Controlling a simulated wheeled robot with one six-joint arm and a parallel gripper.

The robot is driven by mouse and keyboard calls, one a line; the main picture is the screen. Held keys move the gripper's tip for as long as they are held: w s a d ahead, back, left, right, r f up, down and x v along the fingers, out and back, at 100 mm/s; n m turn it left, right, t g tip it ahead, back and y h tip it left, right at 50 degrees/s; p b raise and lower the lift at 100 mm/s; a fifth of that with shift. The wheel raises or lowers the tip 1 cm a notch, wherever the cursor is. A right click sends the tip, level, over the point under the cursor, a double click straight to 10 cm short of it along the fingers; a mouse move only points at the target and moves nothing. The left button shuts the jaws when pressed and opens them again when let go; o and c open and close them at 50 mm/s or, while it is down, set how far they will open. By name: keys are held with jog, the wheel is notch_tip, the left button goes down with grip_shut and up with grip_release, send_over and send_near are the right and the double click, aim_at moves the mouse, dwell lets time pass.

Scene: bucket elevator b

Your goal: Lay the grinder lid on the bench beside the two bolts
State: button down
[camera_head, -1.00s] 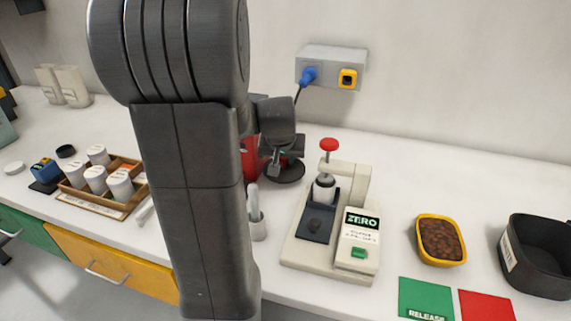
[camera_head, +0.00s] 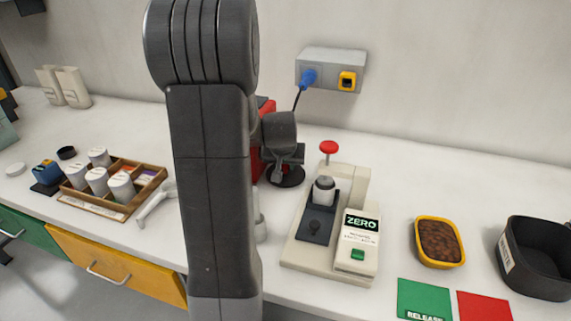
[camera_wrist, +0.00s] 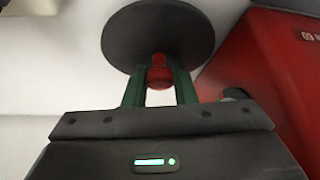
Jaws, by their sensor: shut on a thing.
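My gripper (camera_wrist: 158,82) is shut on the red knob (camera_wrist: 159,72) of the grinder lid. The lid is a dark round disc (camera_wrist: 158,30), held out past the green fingertips. In the head view the lid (camera_head: 287,177) shows as a dark disc just right of my arm, above or at the bench; I cannot tell whether it touches. The red grinder body (camera_wrist: 270,70) stands close on the right in the wrist view. In the head view it is mostly hidden behind my arm. I cannot make out the two bolts.
A white press-like device labelled ZERO (camera_head: 345,220) stands right of the lid. A bowl of brown beans (camera_head: 439,242) and a black bin (camera_head: 540,258) are further right. A wooden rack of white jars (camera_head: 112,190) is on the left. A wall socket box (camera_head: 331,69) is behind.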

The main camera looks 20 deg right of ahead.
jog(key=c, duration=1.2)
grip_release()
jog(key=shift+f, duration=0.1)
jog(key=shift+r, duration=0.25)
jog(key=v, duration=1.2)
jog(key=shift+f, duration=0.1)
